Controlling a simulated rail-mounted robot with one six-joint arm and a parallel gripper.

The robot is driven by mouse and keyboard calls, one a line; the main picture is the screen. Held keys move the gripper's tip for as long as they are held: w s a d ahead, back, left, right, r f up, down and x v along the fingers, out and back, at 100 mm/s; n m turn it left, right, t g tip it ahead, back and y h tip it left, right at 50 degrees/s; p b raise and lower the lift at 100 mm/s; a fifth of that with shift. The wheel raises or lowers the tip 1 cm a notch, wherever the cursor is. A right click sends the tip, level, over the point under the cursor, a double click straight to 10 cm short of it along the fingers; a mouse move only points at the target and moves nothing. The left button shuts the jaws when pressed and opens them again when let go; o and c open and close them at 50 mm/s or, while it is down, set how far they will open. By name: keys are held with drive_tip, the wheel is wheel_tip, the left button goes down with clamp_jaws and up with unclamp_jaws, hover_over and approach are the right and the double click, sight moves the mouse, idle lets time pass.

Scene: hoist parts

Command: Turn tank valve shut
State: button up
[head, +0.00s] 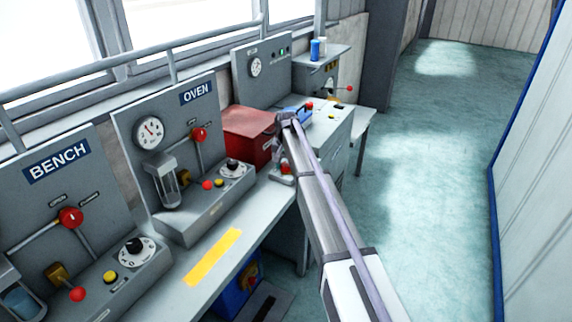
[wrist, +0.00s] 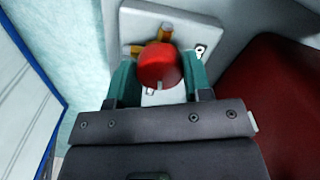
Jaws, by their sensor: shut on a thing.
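The valve's rounded red knob (wrist: 159,65) sits between the two teal fingers of my gripper (wrist: 161,82) in the wrist view. My gripper is shut on it. A yellow lever piece (wrist: 164,33) sticks out past the knob, over a light grey plate (wrist: 190,14). A small black-and-white mark (wrist: 200,51) shows on the plate to the right. In the head view my arm reaches over the bench, and a small red part (head: 285,167) shows low beneath my wrist. My fingers are too small there to make out. Any tank label is not readable.
A red box (head: 247,136) stands close left of my wrist; its red side (wrist: 285,105) fills the right of the wrist view. The OVEN panel (head: 165,130) and BENCH panel (head: 55,195) stand nearer along the bench. The floor (head: 430,150) to the right is clear.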

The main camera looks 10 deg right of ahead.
sight(286, 164)
drive_tip(key=shift+m, duration=1.1)
drive_tip(key=o, duration=0.9)
wheel_tip(286, 164, up, 11)
drive_tip(key=p, duration=1)
drive_tip(key=shift+f+p, duration=0.1)
drive_tip(key=shift+p, duration=0.3)
